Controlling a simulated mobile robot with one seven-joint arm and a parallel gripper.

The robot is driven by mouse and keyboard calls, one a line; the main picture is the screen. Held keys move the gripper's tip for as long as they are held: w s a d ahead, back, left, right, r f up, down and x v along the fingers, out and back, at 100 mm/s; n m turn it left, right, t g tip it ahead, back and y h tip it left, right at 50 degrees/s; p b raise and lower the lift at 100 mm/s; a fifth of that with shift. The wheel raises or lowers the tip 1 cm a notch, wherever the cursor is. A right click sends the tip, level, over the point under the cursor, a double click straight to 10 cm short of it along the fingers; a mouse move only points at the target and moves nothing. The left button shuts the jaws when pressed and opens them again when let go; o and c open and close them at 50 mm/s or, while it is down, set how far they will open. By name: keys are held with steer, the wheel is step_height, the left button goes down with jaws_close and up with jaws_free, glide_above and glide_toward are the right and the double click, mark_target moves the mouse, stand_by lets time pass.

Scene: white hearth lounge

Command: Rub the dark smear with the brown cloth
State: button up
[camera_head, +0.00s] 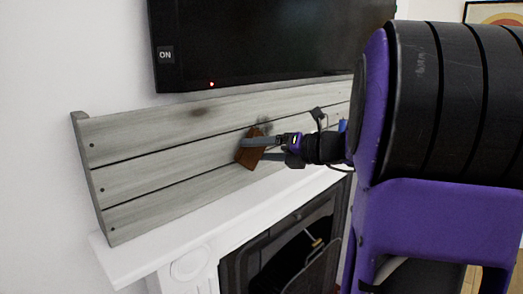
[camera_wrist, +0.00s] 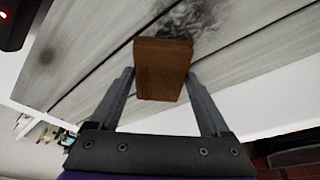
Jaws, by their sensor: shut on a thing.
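The brown cloth (camera_head: 248,156) looks like a thick folded pad and is held in front of the grey plank panel (camera_head: 150,135). It also shows in the wrist view (camera_wrist: 162,70). My gripper (camera_head: 254,149) is shut on it, one finger on each side, as the wrist view (camera_wrist: 160,76) shows. The dark smear (camera_head: 265,126) is on the panel just above the cloth. In the wrist view the smear (camera_wrist: 188,18) spreads beyond the cloth's far edge, and the cloth hides part of that area. I cannot tell whether the cloth touches the panel.
A fainter brownish spot (camera_head: 200,112) lies on the upper plank, left of the smear. A black television (camera_head: 260,45) hangs close above the panel. A white mantel shelf (camera_head: 160,245) juts out below it, over a dark fireplace (camera_head: 290,245). The panel's left part is clear.

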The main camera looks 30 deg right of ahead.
steer(key=shift+w+a, duration=0.2)
steer(key=shift+w, duration=0.4)
steer(key=shift+w+d+r+p, duration=0.15)
steer(key=shift+d+p, duration=0.25)
steer(key=shift+p, duration=0.3)
steer(key=w+d+p, duration=0.3)
steer(key=d+p, duration=0.1)
steer(key=d, duration=0.5)
steer(key=shift+w+d+p, duration=0.25)
steer(key=shift+d+p, duration=0.05)
steer(key=shift+s+a, duration=0.3)
steer(key=shift+a, duration=0.7)
steer(key=shift+s+a, duration=0.3)
steer(key=shift+a, duration=0.65)
